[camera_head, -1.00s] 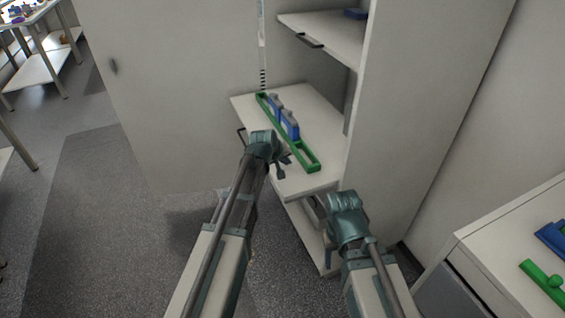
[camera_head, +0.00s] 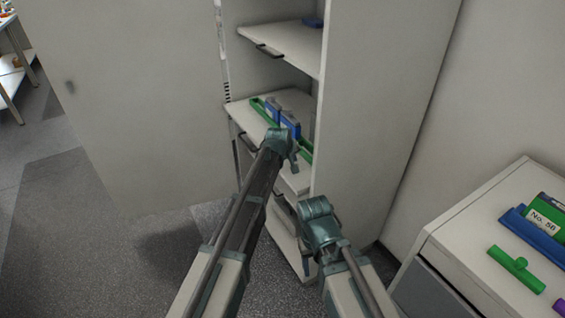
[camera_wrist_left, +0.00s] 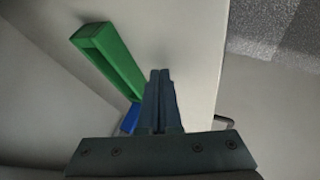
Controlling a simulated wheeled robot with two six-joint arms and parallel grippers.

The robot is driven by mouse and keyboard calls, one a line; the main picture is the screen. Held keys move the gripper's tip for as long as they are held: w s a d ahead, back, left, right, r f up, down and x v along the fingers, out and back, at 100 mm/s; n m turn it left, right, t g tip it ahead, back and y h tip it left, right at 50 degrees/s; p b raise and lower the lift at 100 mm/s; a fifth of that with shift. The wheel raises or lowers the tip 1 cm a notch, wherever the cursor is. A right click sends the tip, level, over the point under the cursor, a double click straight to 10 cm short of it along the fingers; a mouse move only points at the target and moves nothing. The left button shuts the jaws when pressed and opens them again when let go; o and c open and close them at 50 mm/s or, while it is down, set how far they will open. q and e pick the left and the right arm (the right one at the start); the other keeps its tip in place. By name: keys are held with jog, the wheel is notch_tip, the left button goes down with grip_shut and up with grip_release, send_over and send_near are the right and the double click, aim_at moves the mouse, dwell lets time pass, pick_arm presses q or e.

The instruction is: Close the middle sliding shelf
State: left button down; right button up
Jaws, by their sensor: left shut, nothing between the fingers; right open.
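The middle sliding shelf (camera_head: 243,109) is a white board in the open cabinet, with a dark handle (camera_head: 245,141) at its front edge. It appears to jut out a little from the cabinet. My right gripper (camera_head: 305,258) is open, lower, near the lower shelf.
The upper shelf (camera_head: 285,45) with its own handle (camera_head: 268,51) is above. A lower shelf (camera_head: 286,238) is below. The open cabinet door (camera_head: 130,110) is at the left. A white drawer cabinet (camera_head: 470,235) with coloured parts stands at the right.

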pick_arm(q)
jog(key=shift+s, duration=0.1)
dwell(0.3)
jog(key=shift+s+a, duration=0.3)
jog(key=shift+a, duration=0.15)
jog(key=shift+s+a, duration=0.7)
jog(key=shift+a, duration=0.25)
jog(key=shift+s+a+r+p, duration=0.4)
jog(key=shift+r+p, duration=0.15)
jog(key=p+v, duration=0.7)
jog(key=v, duration=0.1)
jog(key=shift+s+r, duration=0.25)
pick_arm(e)
notch_tip(320, 180, up, 8)
jog(key=a, duration=0.1)
